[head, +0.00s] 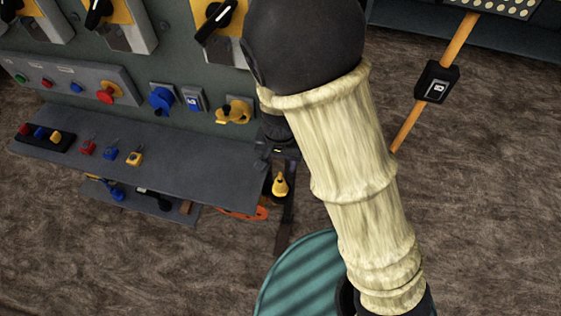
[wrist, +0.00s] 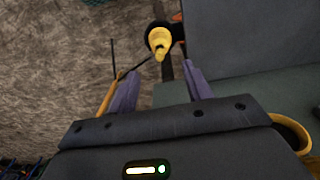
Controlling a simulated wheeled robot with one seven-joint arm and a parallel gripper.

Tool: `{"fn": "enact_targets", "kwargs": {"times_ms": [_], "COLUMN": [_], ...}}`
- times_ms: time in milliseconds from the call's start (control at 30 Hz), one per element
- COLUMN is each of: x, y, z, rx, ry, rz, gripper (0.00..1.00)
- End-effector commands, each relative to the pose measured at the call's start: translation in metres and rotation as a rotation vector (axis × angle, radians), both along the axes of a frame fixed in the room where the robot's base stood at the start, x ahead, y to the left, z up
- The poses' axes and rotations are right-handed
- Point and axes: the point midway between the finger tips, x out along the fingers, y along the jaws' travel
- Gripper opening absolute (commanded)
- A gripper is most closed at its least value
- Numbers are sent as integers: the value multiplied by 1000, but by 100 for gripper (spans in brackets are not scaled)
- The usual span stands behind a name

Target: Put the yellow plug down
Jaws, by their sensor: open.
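The yellow plug (head: 280,186) is at the right end of the grey shelf, against a narrow dark upright piece. In the wrist view the yellow plug (wrist: 159,40) lies just beyond and between the fingertips, against a dark round part. I cannot tell how it is supported. My gripper (wrist: 160,68) is open, with its two purple fingers apart and a gap between them and nothing clearly gripped. In the head view my pale arm hides much of the gripper.
The grey shelf (head: 190,165) carries small red, blue and yellow padlock-like pieces. A panel above it has a blue socket (head: 160,101) and a yellow one (head: 234,111). A teal drum (head: 290,280) stands below my arm. An orange post (head: 405,130) with a switch box stands right.

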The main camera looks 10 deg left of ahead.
Motion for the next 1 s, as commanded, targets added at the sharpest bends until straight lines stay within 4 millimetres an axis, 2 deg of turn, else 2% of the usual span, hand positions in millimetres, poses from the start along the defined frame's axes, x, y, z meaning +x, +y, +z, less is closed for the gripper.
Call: {"fn": "enact_targets", "kwargs": {"times_ms": [667, 833, 1000], "x": [1, 8, 14], "y": [-3, -29, -75], "z": [1, 16, 40], "rx": [3, 25, 54], "ry": [0, -8, -38], "rz": [-2, -7, 0], "gripper": [50, 50, 50]}}
